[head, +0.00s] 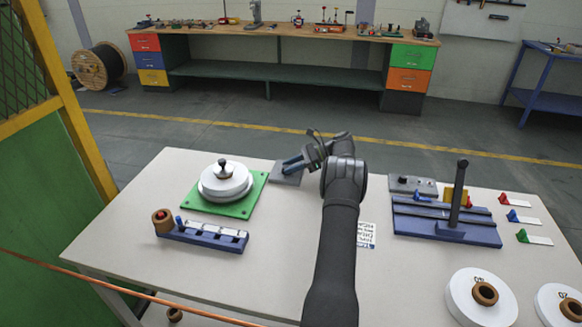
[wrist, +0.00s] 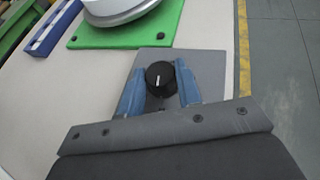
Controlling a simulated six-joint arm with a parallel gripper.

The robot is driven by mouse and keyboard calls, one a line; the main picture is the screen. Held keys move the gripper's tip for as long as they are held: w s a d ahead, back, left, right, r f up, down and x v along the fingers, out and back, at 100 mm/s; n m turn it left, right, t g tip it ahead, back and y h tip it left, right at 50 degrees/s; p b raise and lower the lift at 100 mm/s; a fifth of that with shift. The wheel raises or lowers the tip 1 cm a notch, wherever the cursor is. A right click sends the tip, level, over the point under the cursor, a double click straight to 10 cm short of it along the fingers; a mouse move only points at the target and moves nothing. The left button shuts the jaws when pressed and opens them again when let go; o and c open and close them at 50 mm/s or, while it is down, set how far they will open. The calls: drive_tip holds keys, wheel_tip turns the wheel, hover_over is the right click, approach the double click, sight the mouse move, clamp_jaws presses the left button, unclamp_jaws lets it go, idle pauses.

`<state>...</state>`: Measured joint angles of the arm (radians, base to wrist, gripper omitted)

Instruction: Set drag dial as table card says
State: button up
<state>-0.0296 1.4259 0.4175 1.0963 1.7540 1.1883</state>
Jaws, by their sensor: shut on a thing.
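The drag dial (wrist: 161,78) is a black round knob with a white pointer line, on a grey plate (wrist: 207,66). The pointer line points up in the wrist view. My gripper (wrist: 160,86) has its two blue fingers on either side of the knob, shut on it. In the head view my gripper (head: 303,162) is over the grey plate (head: 284,178) at the table's back edge, and the knob is hidden there. The table card (head: 366,235) lies flat right of my arm; its print is too small to read.
A white round spool on a green base (head: 256,190) stands left of the plate. A blue block (head: 202,235) with white labels is in front of it. A blue fixture (head: 447,222) with a dark post stands right. White discs (head: 481,300) lie front right.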

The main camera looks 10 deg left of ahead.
drive_tip(key=shift+n+g, duration=0.3)
drive_tip(key=shift+g, duration=0.1)
drive_tip(key=o, duration=1)
drive_tip(key=shift+c, duration=0.2)
drive_tip(key=shift+r, duration=0.1)
drive_tip(key=shift+r, duration=0.3)
drive_tip(key=r, duration=0.2)
drive_tip(key=d+r, duration=0.1)
drive_tip(key=r, duration=0.1)
drive_tip(key=shift+s+d+r, duration=0.1)
drive_tip(key=s+d+r, duration=0.3)
drive_tip(key=d+r, duration=0.3)
drive_tip(key=d, duration=0.4)
drive_tip(key=shift+a, duration=0.1)
